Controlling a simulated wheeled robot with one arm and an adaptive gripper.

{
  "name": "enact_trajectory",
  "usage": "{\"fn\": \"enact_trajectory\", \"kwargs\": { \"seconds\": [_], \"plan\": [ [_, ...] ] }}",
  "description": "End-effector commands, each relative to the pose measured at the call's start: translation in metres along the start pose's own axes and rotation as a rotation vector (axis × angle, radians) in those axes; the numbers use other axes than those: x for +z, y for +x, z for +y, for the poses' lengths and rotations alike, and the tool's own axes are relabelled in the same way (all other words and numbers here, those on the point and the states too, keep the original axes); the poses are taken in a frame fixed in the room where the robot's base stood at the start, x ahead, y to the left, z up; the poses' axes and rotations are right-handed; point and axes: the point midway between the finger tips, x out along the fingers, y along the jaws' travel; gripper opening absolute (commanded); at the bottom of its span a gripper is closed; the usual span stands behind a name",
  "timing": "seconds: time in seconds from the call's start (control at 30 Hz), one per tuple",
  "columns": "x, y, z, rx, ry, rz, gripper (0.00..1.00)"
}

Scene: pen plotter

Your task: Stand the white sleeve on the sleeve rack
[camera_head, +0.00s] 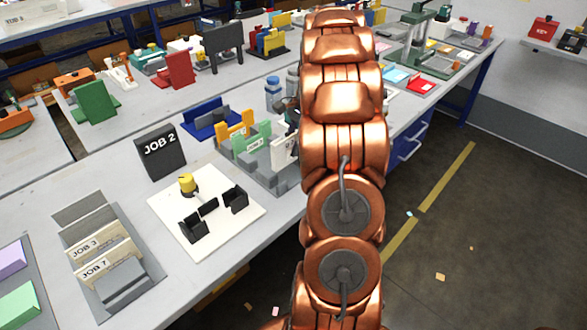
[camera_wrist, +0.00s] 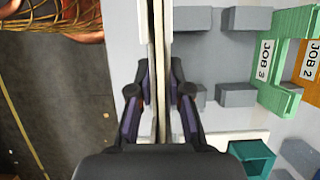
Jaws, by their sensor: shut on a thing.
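The white sleeve (camera_wrist: 166,40) is a thin upright panel seen edge-on in the wrist view. My gripper (camera_wrist: 160,92) is shut on it, one dark finger on each side. In the head view the white sleeve (camera_head: 282,152) shows beside my arm, with part of a label; my arm hides my gripper. The sleeve rack (camera_head: 279,183) is grey with block-like slots. In the wrist view its grey blocks (camera_wrist: 236,95) lie just right of the held sleeve. I cannot tell whether the sleeve touches the rack.
A green sleeve (camera_wrist: 272,75) marked JOB 3 and an orange sleeve (camera_wrist: 309,65) marked JOB 2 stand farther along the rack. A white board with black holders (camera_head: 240,222) and a dark JOB 2 sign (camera_head: 160,152) are nearby. The table edge is close to the sleeve.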

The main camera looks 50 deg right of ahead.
Motion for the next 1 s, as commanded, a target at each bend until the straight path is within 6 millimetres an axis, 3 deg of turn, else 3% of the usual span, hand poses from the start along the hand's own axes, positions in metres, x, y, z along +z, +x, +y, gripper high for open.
{"fn": "enact_trajectory", "kwargs": {
  "seconds": [0.13, 0.6, 0.97, 1.0],
  "plan": [
    [-0.009, 0.025, 0.002, 0.004, 0.003, -0.006, 0.0],
    [-0.026, 0.068, 0.001, 0.004, -0.001, -0.005, 0.0],
    [-0.028, 0.071, 0.0, 0.002, -0.002, -0.003, 0.0],
    [-0.029, 0.072, 0.0, 0.001, -0.002, -0.002, 0.19]
  ]
}}
